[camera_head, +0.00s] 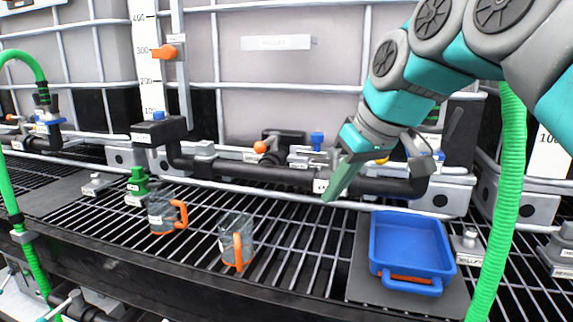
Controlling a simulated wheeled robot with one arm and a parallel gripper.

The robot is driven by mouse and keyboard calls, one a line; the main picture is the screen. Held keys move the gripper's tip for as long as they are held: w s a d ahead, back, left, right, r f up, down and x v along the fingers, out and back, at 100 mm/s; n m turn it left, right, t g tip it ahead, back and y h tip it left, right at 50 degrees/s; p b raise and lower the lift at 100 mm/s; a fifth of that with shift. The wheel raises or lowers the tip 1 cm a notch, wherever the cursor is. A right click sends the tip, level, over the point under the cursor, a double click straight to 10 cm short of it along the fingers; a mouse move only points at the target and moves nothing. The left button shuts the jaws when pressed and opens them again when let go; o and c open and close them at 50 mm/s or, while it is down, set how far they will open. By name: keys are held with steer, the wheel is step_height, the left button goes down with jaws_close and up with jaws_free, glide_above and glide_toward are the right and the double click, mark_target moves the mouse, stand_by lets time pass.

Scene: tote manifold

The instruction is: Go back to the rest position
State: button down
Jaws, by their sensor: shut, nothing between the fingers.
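My gripper (343,178) is at the end of the teal and grey arm that reaches in from the upper right. It is shut and empty, with its green-tinted fingers pointing down and left. It hangs in front of the black pipe manifold, above the grating and up and left of the blue tray. The fingertips appear apart from the things around them, though the depth to the pipe is hard to tell.
Two clear jugs with orange handles, a left one (160,213) and a right one (228,232), stand on the grating (300,245). Green hoses (508,180) hang right and left. Black pipes (250,172) run behind.

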steer(key=s+d+f+m+g+h, duration=0.2)
steer(key=s+d+f+m+g, duration=0.1)
steer(key=s+f, duration=1)
steer(key=s+d+f+m+g+h, duration=0.1)
steer(key=s+d+f+m+g, duration=0.2)
steer(key=s+f, duration=1)
step_height(320, 180, down, 4)
steer(key=shift+d+f+h, duration=0.1)
steer(key=shift+d+h, duration=0.3)
steer(key=shift+d, duration=0.15)
